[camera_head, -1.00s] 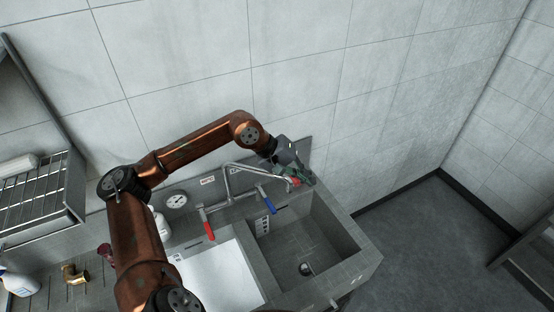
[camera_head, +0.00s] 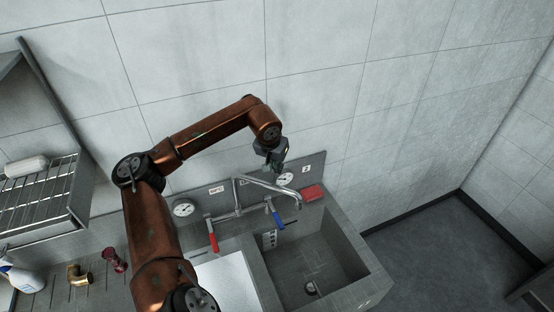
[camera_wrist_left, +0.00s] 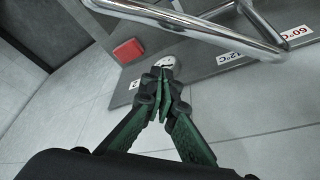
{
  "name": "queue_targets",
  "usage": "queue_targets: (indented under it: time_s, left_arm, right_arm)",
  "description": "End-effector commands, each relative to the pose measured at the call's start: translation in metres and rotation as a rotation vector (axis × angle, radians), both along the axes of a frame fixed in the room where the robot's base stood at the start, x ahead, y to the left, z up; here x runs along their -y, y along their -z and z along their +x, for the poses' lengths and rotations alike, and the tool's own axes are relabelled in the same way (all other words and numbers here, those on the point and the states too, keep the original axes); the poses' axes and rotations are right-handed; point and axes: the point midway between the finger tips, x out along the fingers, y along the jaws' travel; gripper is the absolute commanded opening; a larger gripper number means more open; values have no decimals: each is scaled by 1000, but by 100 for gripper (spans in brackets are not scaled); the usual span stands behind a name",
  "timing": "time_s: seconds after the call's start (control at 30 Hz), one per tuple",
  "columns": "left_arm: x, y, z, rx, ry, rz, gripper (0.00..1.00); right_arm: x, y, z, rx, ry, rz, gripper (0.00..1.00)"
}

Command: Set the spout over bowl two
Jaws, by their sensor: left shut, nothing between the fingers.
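The chrome spout (camera_head: 268,187) rises from the tap on the sink's back ledge and points right. In the head view its tip lies above the back rim of bowl two (camera_head: 335,247), the grey right-hand bowl beneath the "2" plate. In the left wrist view the spout (camera_wrist_left: 190,22) crosses the top as a shiny tube. My left gripper (camera_head: 279,168) is above and behind the spout, near the wall, apart from it. In the wrist view the left gripper (camera_wrist_left: 163,82) has its green fingers shut and empty. My right gripper is not in view.
A red block (camera_head: 312,192) sits on the back ledge right of the spout. Red (camera_head: 212,238) and blue (camera_head: 276,216) tap handles stand in front. The left bowl shows white (camera_head: 222,282). A wire rack (camera_head: 40,190) hangs left.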

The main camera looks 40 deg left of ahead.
Motion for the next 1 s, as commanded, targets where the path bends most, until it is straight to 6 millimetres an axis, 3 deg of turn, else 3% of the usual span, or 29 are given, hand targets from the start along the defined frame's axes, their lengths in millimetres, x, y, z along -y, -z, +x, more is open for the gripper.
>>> queue_targets:
  time_s: [0.03, 0.2, 0.43, 0.83, 1.0]
  left_arm:
    - [0, 10, 2, -4, 1, -3, 0]
    - [7, 12, -20, -2, 2, 1, 0]
    - [12, 15, -33, -1, 3, 0, 0]
    - [13, 16, -34, 0, 3, -1, 0]
    - [17, 18, -46, 1, 4, 2, 0]
  right_arm:
    - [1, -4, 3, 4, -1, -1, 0]
    - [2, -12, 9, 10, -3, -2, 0]
    - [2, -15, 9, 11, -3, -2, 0]
    - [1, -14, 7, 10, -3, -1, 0]
    - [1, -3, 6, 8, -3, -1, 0]
